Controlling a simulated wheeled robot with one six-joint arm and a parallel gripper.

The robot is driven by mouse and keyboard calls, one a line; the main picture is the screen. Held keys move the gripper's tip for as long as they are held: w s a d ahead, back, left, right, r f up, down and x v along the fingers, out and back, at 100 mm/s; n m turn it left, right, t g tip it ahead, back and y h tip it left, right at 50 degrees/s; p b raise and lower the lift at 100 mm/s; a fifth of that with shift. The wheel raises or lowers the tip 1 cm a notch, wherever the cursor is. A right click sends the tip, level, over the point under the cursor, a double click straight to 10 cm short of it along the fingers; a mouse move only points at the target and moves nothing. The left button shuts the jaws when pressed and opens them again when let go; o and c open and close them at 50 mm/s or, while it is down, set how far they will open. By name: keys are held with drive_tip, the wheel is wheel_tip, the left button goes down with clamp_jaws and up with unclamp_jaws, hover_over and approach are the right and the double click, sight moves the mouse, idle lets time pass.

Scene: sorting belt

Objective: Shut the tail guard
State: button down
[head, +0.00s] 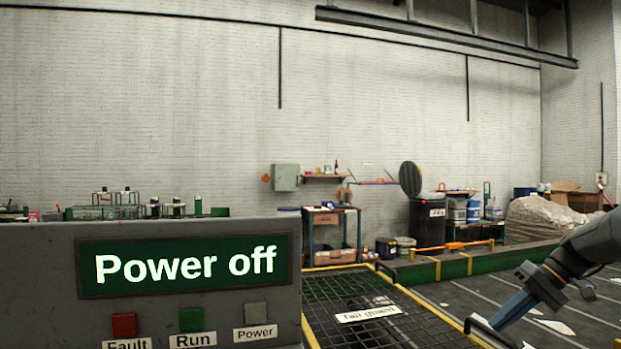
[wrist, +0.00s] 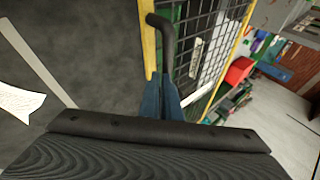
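The tail guard is a black mesh panel in a yellow frame (head: 345,290), right of the control box in the head view, with a "Tail guard" label (head: 368,314). Its mesh also shows at the top of the wrist view (wrist: 205,45). I cannot tell its exact angle. A black bent handle (wrist: 169,42) stands along the frame's edge. My gripper (head: 497,322) has blue fingers, seen close together in the wrist view (wrist: 161,90). They are at the handle's lower part and appear closed around it; the contact itself is partly hidden.
The control box's screen (head: 185,265) reads "Power off", above red Fault, green Run and grey Power buttons. The dark belt (head: 450,296) lies right of the guard, with pale flat pieces on it. A green side rail (head: 485,262) runs behind. Shelves and bins stand by the wall.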

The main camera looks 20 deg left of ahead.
drive_tip(key=shift+s+a+f, duration=0.1)
drive_tip(key=shift+s+f, duration=0.1)
drive_tip(key=shift+f, duration=0.4)
drive_tip(key=w+b+v, duration=0.2)
drive_tip(key=v, duration=1.1)
drive_tip(key=shift+d, duration=0.35)
